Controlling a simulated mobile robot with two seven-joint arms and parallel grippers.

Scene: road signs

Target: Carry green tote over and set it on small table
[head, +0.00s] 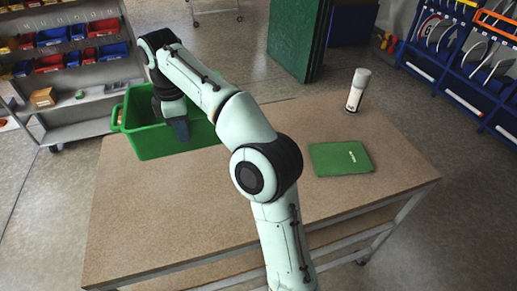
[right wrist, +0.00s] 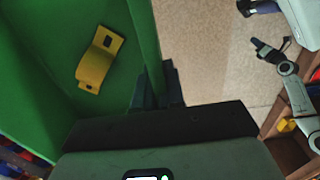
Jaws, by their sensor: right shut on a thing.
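The green tote (head: 150,137) is at the far left corner of the wooden-topped table (head: 240,190); I cannot tell whether it rests there or hangs slightly above. My right gripper (head: 179,130) is shut on the tote's near wall. The right wrist view shows its dark fingers (right wrist: 157,92) on both sides of the green wall (right wrist: 145,35). A yellow bent piece (right wrist: 98,62) lies inside the tote. My left gripper is not in the head view. I cannot tell for sure which thing is the small table.
A green flat panel (head: 341,158) and a white bottle (head: 357,90) stand on the table's right half. Bin shelves (head: 75,60) are behind left, a blue rack (head: 450,75) at right, a green board (head: 297,35) behind. A wheeled frame (head: 215,11) shows at the top.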

